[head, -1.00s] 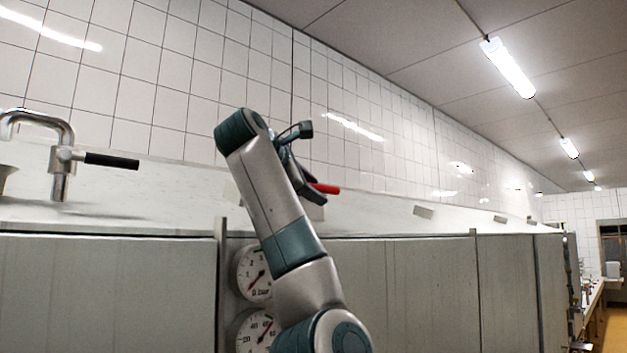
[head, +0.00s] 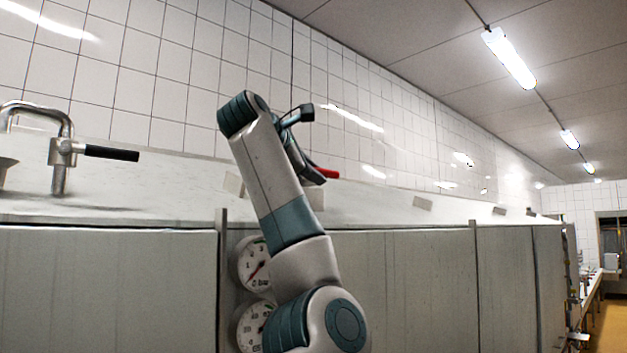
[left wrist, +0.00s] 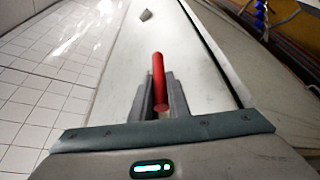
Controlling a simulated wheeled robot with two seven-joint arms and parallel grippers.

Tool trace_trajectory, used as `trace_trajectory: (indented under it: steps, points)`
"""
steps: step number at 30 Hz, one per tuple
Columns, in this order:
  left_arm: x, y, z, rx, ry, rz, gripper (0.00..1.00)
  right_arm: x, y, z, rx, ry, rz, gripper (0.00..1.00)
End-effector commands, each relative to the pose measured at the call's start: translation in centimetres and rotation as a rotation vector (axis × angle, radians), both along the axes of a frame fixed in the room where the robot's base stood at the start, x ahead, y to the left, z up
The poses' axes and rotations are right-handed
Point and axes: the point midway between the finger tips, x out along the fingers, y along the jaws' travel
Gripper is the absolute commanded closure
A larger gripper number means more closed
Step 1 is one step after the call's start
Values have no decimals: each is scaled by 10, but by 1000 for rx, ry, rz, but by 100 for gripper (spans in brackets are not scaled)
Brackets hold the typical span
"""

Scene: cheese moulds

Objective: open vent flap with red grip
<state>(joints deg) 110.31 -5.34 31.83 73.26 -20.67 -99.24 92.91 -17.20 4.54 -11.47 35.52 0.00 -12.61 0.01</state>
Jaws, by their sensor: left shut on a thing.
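The red grip (head: 328,173) is a short red bar above the worktop, just right of my left forearm in the head view. My left gripper (head: 313,175) is shut on it, partly hidden behind my own arm. In the left wrist view the red grip (left wrist: 158,75) stands lengthwise between the two grey fingers of the left gripper (left wrist: 160,82). The vent flap itself cannot be made out clearly; a pale plate (head: 316,197) shows just below the grip. My right gripper is not in view.
A tap with a black lever (head: 110,153) stands at the left. Two round gauges, one of them the upper gauge (head: 254,268), sit on the front behind my arm. The tiled wall (head: 190,90) rises behind.

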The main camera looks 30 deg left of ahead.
Motion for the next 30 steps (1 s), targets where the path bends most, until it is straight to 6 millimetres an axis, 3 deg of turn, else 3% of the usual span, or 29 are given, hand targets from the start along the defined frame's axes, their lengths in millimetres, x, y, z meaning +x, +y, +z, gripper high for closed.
trace_trajectory:
  steps: [6,14,27,28,30]
  points:
    - [1,5,36,3,-3,0,100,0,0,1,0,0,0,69]
    - [3,14,65,2,-3,0,100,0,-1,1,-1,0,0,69]
    - [5,17,71,2,-4,1,100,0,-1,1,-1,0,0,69]
    - [5,17,71,2,-4,1,80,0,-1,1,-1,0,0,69]
    - [5,16,71,1,-4,1,66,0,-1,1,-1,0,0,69]
